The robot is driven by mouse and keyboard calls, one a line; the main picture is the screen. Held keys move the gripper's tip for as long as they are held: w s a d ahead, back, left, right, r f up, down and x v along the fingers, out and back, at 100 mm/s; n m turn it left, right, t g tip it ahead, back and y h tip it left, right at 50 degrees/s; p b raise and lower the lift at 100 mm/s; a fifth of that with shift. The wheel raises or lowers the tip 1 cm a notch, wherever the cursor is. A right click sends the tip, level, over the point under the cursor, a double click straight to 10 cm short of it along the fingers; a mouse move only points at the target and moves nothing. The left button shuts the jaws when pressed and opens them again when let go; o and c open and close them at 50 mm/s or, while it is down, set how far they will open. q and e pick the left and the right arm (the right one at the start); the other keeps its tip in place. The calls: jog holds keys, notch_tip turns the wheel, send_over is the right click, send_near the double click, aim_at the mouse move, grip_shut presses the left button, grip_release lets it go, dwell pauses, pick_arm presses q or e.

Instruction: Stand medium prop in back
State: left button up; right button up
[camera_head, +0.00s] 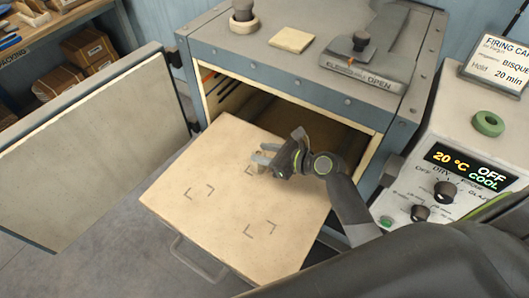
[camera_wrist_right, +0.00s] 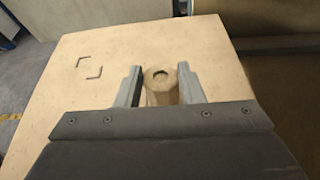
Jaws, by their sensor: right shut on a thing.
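A short tan cylindrical prop (camera_wrist_right: 160,88) with a hole in its top sits between the two fingers of my right gripper (camera_wrist_right: 160,90) in the right wrist view. My right gripper (camera_head: 263,158) is shut on it over the back part of the pulled-out shelf (camera_head: 220,232). In the head view the prop (camera_head: 260,167) is mostly hidden by the fingers. It looks upright; I cannot tell whether its base touches the shelf. A corner-marked spot (camera_head: 250,171) at the back is partly hidden by the gripper. My left gripper is not in view.
Two more corner-marked spots, front left (camera_head: 199,193) and front right (camera_head: 260,230), are bare. The dryer door (camera_head: 90,150) stands open at left. The dark dryer opening is behind the shelf. A control panel (camera_head: 450,180) stands at right.

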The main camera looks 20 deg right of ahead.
jog(key=shift+f, duration=0.1)
jog(key=o, duration=1.1)
jog(key=v, duration=1.2)
